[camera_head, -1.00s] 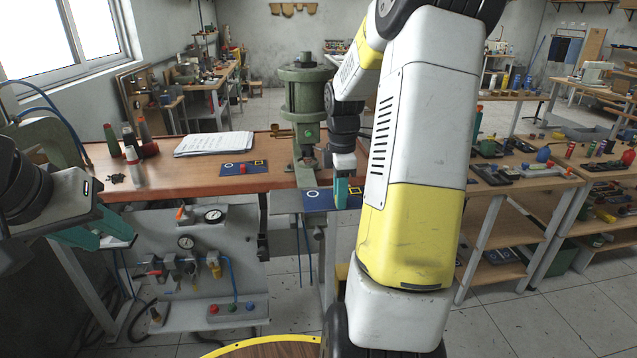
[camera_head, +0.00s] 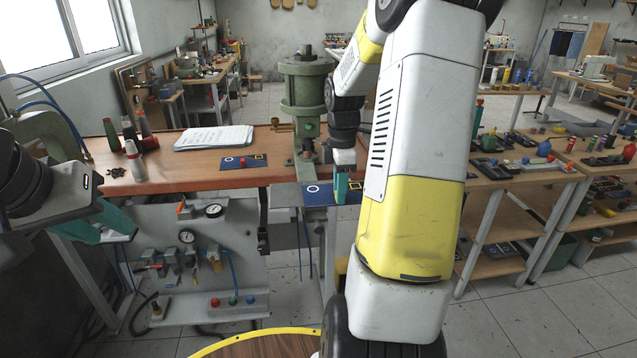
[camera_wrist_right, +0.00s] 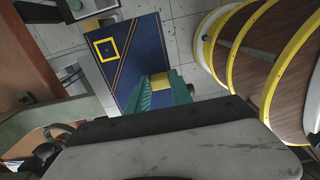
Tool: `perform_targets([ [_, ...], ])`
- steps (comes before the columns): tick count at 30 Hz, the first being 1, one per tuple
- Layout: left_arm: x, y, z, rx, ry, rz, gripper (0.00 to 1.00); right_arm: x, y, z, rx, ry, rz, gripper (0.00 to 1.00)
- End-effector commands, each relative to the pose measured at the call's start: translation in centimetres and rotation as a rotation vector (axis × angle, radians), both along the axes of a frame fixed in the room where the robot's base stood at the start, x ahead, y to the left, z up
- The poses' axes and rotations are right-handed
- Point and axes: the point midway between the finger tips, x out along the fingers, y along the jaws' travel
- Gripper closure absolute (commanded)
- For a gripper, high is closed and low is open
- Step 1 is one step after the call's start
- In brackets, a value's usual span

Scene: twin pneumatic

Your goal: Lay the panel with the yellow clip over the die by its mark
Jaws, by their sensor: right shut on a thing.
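The blue panel (camera_head: 317,194) is held level in front of the press, at the workbench's front edge. In the head view, my right gripper (camera_head: 341,188) stands at the panel's right part. My left gripper (camera_head: 105,225) hangs at the far left, away from the panel; its opening is unclear. I cannot make out the die.
A green press (camera_head: 303,88) stands at the bench's right end. A second blue panel with a red clip (camera_head: 243,162) lies on the workbench (camera_head: 190,182), near papers (camera_head: 214,138) and several cones (camera_head: 133,150).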

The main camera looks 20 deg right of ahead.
Motion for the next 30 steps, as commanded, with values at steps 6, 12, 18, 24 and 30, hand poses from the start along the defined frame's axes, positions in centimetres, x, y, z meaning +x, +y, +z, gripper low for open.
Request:
perform_targets([
  [6,0.00,0.00,0.00,0.000,0.000,0.000,0.64,0.00,0.01,-0.01,0.000,0.000,0.000,1.00],
  [12,0.00,0.00,0.00,0.000,0.000,0.000,0.64,0.00,0.01,-0.19,0.000,0.000,0.000,1.00],
  [18,0.00,0.00,0.00,0.000,0.000,0.000,0.64,0.00,0.01,-0.44,0.000,0.000,0.000,1.00],
  [24,0.00,0.00,0.00,0.000,0.000,0.000,0.64,0.00,0.01,-0.61,0.000,0.000,0.000,0.66],
  [30,0.00,0.00,0.00,0.000,0.000,0.000,0.64,0.00,0.01,-0.59,0.000,0.000,0.000,0.48],
])
